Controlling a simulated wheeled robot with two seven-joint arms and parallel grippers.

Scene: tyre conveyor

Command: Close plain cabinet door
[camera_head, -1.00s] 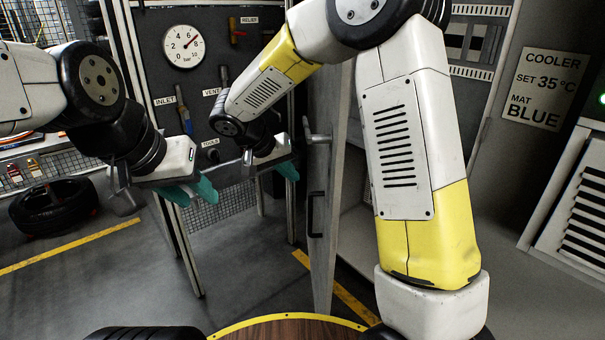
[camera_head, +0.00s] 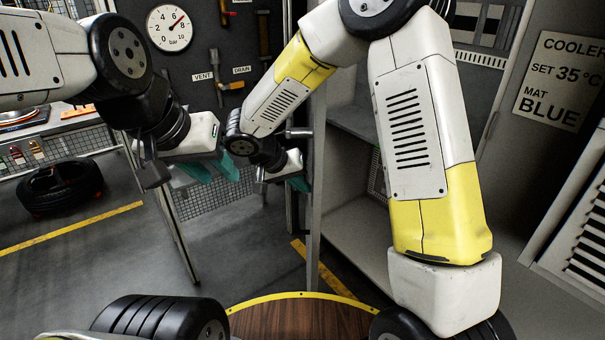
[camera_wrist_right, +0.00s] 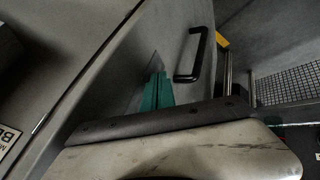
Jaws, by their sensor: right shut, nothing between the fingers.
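The plain grey cabinet door (camera_head: 316,205) stands open, seen nearly edge-on in the head view. Its flat face fills the middle of the right wrist view, with a black bar handle (camera_wrist_right: 196,54). My right gripper (camera_head: 298,183) is shut and empty beside the door, on its left in the head view. In the wrist view its teal fingertips (camera_wrist_right: 158,92) are together, close to the door face left of the handle; I cannot tell if they touch. My left gripper (camera_head: 212,173) hangs further left, away from the door; its jaw opening is unclear.
The open cabinet (camera_head: 352,215) shows shelves behind my right arm. A tyre (camera_head: 60,187) lies at the left. A round wooden top (camera_head: 300,318) is in front, and open floor lies left of the door.

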